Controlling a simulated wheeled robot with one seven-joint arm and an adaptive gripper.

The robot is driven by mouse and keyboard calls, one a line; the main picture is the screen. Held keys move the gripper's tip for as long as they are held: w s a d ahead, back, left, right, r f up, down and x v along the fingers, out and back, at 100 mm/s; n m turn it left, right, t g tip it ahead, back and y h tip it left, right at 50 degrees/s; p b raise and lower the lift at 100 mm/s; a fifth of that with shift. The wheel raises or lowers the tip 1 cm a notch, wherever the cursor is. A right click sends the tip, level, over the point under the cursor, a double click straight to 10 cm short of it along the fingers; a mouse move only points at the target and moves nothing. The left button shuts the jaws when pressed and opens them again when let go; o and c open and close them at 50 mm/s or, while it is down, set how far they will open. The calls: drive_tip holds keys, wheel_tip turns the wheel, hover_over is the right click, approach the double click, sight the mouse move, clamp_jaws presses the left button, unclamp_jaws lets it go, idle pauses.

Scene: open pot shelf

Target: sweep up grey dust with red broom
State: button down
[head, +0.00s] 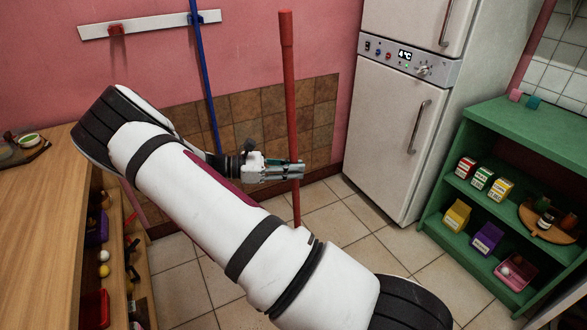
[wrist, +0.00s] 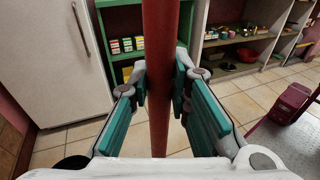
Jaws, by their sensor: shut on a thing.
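A red broom handle (head: 290,95) stands upright in front of the tiled lower wall in the head view. My gripper (head: 298,171) is shut on it partway down the handle. The wrist view shows the red handle (wrist: 160,70) between the two teal finger pads of my gripper (wrist: 161,85). The broom's lower end is hidden behind my white arm in the head view. No grey dust can be made out in either view.
A blue handle (head: 205,75) hangs from a white wall rack (head: 150,24). A wooden counter (head: 50,240) is at left, a white fridge (head: 395,130) behind at right, and a green shelf (head: 530,125) with boxes at right. Tiled floor (head: 352,232) lies between. A dark red object (wrist: 291,104) stands at right in the wrist view.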

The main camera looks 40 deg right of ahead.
sight(293, 151)
drive_tip(key=shift+r+p, duration=1)
drive_tip(key=shift+r, duration=1.75)
